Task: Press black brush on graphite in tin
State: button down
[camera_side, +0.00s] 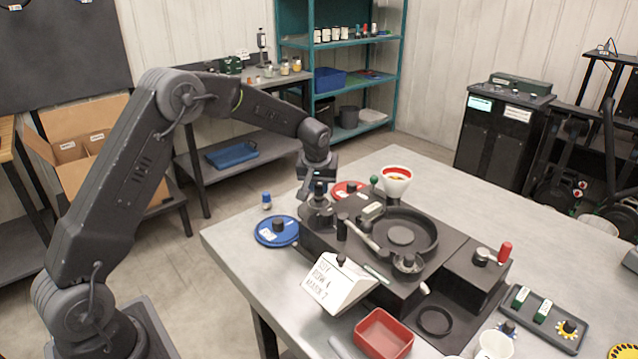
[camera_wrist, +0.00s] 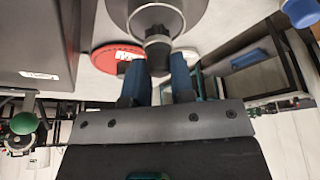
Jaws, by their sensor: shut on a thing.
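My gripper (camera_side: 317,172) is above the left rear corner of the black seed meter machine, pointing down. In the wrist view its two blue fingers (camera_wrist: 165,75) are shut on a dark round handle, which I take to be the black brush (camera_wrist: 157,45). In the side view the black brush (camera_side: 318,189) stands roughly upright below the fingers. Beneath it is a dark round container (camera_side: 316,213), possibly the graphite tin; it also shows as a grey round shape in the wrist view (camera_wrist: 190,17). The brush's lower end and any graphite are hidden, so I cannot tell whether they touch.
A blue disc (camera_side: 267,236) lies left of the machine and a red disc (camera_side: 341,187) behind it. A white and red cup (camera_side: 396,181) stands behind the machine. A white sign (camera_side: 337,284) and red tray (camera_side: 383,335) are in front. The table's right rear is clear.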

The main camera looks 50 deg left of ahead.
aim_at(319, 186)
jog(key=shift+f, duration=0.6)
dwell(1.6)
jog(key=shift+r, duration=3.6)
jog(key=shift+d, duration=0.1)
